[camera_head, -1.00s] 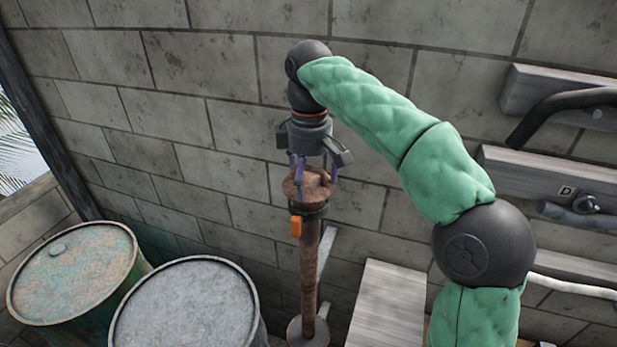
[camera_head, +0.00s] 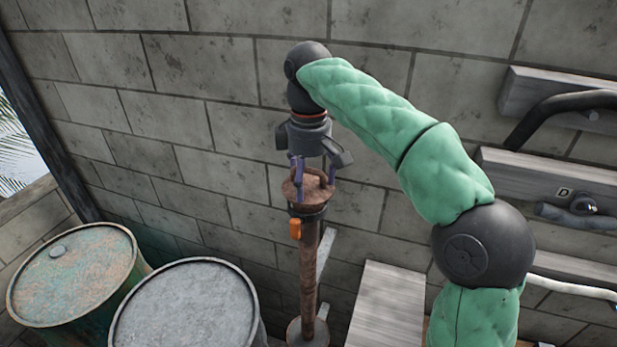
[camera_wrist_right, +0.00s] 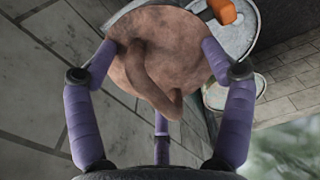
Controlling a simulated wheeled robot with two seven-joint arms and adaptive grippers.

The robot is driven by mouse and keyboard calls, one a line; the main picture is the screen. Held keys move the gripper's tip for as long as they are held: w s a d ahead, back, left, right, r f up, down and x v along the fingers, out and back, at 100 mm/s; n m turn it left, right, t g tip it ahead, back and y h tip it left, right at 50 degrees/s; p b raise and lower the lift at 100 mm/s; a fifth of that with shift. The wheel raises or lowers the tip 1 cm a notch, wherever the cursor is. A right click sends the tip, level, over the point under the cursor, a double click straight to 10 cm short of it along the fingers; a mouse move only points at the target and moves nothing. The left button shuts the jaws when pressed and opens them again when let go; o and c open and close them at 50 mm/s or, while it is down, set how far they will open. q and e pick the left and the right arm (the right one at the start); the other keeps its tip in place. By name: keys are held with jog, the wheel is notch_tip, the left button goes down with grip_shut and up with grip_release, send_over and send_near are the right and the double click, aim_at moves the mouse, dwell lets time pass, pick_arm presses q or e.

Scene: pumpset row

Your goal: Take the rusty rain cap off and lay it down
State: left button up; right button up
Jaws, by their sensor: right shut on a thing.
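The rusty rain cap (camera_head: 306,198) is a round brown disc with a raised handle on top, at the top of an upright rusty pipe (camera_head: 308,265) in the head view. My right gripper (camera_head: 313,172) points down from above, shut on the cap. In the right wrist view the cap (camera_wrist_right: 180,68) fills the upper middle, with the purple fingers of my gripper (camera_wrist_right: 158,62) on both sides of it. I cannot tell whether the cap touches the pipe. An orange tab (camera_head: 295,228) sits beside the pipe just below the cap. My left gripper is out of view.
A green rusty drum (camera_head: 72,280) and a grey-topped drum (camera_head: 185,310) stand at the lower left. A grey board top (camera_head: 388,310) lies right of the pipe. A block wall (camera_head: 240,120) rises behind, with wall boards (camera_head: 545,175) holding pipes at the right.

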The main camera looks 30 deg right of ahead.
jog(key=o, duration=1.3)
jog(key=shift+a+f, duration=0.1)
jog(key=shift+f, duration=0.3)
jog(key=shift+w+r, duration=0.1)
jog(key=shift+w, duration=0.1)
jog(key=shift+r, duration=3.75)
